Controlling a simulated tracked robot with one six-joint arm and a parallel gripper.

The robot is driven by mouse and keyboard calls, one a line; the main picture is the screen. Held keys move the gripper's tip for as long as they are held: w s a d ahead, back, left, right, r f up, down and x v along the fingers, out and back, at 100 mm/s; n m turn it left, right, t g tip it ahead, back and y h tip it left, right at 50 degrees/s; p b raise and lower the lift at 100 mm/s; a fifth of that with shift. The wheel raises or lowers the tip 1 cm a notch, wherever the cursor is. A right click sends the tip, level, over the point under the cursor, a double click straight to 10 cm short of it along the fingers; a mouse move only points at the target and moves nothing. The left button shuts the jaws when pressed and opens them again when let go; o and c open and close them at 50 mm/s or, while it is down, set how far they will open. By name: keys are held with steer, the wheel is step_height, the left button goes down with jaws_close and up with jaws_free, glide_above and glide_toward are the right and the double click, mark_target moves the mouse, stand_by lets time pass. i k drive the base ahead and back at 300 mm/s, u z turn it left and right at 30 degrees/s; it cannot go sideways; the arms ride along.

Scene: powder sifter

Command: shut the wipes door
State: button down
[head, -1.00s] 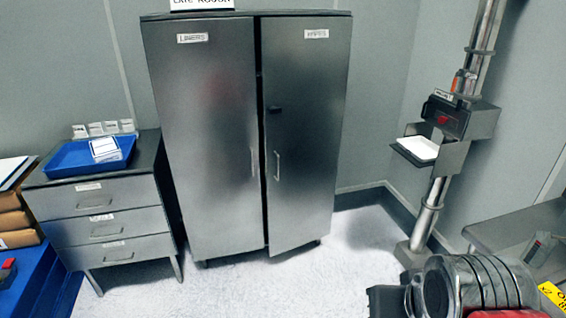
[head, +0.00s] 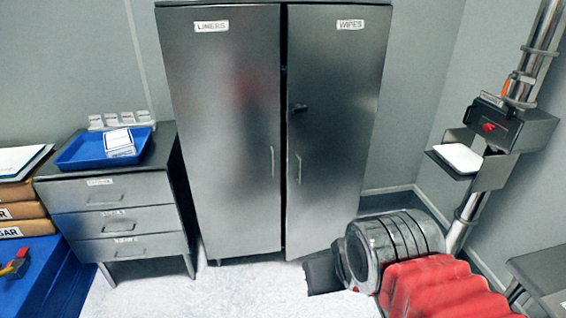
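The wipes door (head: 335,130) is the right-hand door of a tall grey metal cabinet, with a "WIPES" label near its top. It stands slightly ajar, with a dark gap along its left edge. It has a vertical handle (head: 298,168) and a dark latch above that. The left door (head: 228,130), labelled "LINERS", looks shut. My gripper (head: 322,272) shows as a dark block at the end of my arm, low in front of the wipes door's bottom edge. Its fingers cannot be made out, and I see nothing held.
A drawer unit (head: 112,205) with a blue tray (head: 104,148) stands left of the cabinet. A wall-side post (head: 530,60) carries a dark device (head: 495,128) at the right. A grey table (head: 545,280) is at the lower right. White floor is open before the cabinet.

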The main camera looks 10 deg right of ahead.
mark_target(336, 54)
steer(key=u, duration=0.45)
steer(key=i, duration=1.3)
steer(key=u, duration=0.05)
